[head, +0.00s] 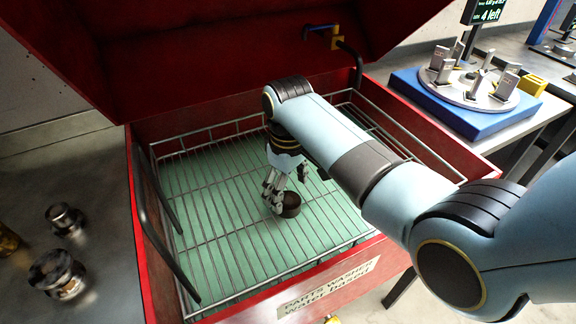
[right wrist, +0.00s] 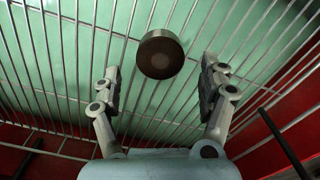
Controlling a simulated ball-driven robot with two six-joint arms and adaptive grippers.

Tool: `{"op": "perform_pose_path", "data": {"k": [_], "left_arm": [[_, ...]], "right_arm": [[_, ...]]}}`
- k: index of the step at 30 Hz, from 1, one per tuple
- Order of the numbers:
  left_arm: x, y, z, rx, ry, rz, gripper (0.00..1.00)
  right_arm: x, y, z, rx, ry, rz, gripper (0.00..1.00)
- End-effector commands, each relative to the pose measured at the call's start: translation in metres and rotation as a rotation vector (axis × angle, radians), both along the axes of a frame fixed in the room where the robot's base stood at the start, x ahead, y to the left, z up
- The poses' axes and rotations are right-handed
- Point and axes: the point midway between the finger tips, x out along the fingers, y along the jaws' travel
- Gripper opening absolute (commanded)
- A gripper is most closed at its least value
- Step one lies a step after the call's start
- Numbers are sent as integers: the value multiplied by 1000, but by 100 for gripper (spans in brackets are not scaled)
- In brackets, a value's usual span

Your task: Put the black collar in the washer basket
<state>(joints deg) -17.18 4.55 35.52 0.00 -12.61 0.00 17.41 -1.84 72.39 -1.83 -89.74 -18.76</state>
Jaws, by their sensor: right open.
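The black collar (head: 289,204) is a short dark cylinder resting on the wire floor of the washer basket (head: 225,235). In the right wrist view the collar (right wrist: 160,54) lies beyond and between the fingertips, apart from both. My right gripper (head: 284,190) reaches down into the basket right at the collar. In the right wrist view its two fingers (right wrist: 157,85) are spread wide with nothing between the pads. The basket's bars also show in the right wrist view (right wrist: 60,75). My left gripper is not in view.
The red parts washer (head: 140,215) surrounds the basket, its lid (head: 230,50) raised behind. Dark metal parts (head: 60,275) stand on the grey bench at left. A blue block with a round plate of metal pieces (head: 470,88) stands at upper right. Much of the basket floor is clear.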

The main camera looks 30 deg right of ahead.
Motion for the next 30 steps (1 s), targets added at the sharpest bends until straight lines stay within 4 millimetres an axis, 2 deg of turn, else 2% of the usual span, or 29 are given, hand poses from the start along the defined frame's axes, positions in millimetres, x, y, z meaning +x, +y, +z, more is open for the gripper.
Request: {"op": "perform_pose_path", "data": {"k": [1,6,12,30], "left_arm": [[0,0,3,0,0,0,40],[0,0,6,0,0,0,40],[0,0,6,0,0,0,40],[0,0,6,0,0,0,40]], "right_arm": [[1,0,14,1,-5,0,77],[1,0,50,0,-4,0,77],[1,0,73,1,-2,0,77],[0,0,77,0,0,0,77]]}}
